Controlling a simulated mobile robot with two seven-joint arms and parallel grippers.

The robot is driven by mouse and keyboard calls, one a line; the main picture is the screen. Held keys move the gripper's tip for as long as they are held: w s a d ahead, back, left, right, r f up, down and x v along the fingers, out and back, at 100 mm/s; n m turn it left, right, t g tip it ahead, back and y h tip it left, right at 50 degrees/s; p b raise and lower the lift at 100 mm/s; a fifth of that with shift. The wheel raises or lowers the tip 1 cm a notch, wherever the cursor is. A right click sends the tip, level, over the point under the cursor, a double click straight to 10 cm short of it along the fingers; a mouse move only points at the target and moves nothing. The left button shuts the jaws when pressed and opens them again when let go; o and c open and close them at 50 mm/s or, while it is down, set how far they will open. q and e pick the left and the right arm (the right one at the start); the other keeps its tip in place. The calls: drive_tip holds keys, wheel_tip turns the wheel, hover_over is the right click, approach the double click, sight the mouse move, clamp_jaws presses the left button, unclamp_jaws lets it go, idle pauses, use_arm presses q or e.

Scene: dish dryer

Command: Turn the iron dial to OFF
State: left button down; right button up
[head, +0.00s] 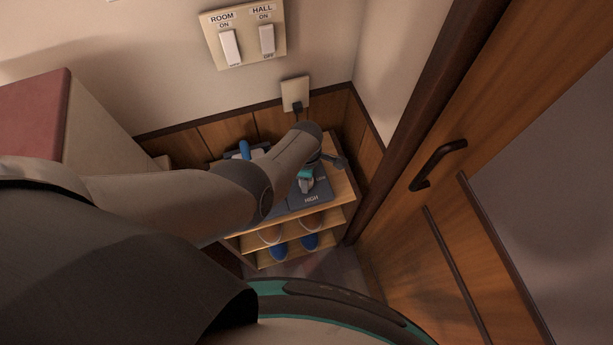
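A dark dial panel (319,192) marked HIGH lies on the top shelf of a small wooden rack, with a second, smaller label at its right side. My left arm reaches in from the left, and my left gripper (306,184) points down over this panel. The gripper and wrist cover the dial, so its pointer and setting cannot be read. Whether the fingers touch the dial or are closed on it is not clear. A blue-handled item (244,149), probably the iron, is partly hidden behind my arm. My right gripper is not in view.
The wooden rack (345,186) holds several shoes on lower shelves. A wall outlet (295,92) with a plug is above it, and a ROOM/HALL switch plate (245,35) higher up. A wooden door with a dark handle (438,164) stands at right. A red-topped cabinet (35,112) is at left.

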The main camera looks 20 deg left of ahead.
use_arm(q)
drive_tip(key=shift+a, duration=0.15)
drive_tip(key=shift+c, duration=1.5)
unclamp_jaws()
drive_tip(key=shift+r, duration=0.15)
wheel_tip(320, 180, up, 15)
drive_tip(key=p, duration=1.2)
drive_tip(key=shift+s, duration=0.2)
